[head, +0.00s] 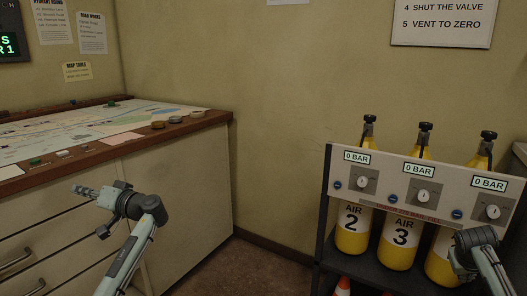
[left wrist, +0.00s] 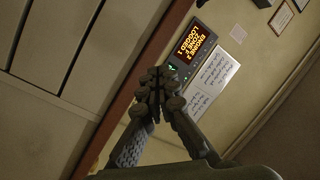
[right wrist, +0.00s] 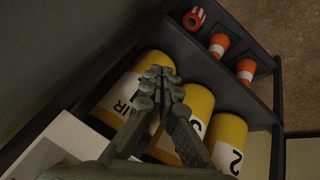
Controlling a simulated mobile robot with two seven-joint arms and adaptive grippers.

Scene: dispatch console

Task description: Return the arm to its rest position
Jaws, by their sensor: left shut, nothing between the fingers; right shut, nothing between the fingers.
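My left gripper (head: 80,190) is shut and empty in front of the map table's drawers. Its closed fingers also show in the left wrist view (left wrist: 157,80), where they overlap a display reading ENGINE 2, ZONE F, LOGGED 1. My right gripper (right wrist: 158,78) is shut and empty; its fingers point toward the yellow cylinders in the right wrist view. In the head view my right arm stands in front of the rightmost cylinder (head: 441,265), and its fingertips are hard to make out there.
A rack holds yellow air cylinders (head: 352,240) under a panel (head: 395,182) with three dials and 0 BAR displays. Orange and white cones (right wrist: 219,45) stand on its lower shelf. The map table (head: 222,118) is at left. Floor (head: 262,265) between them is clear.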

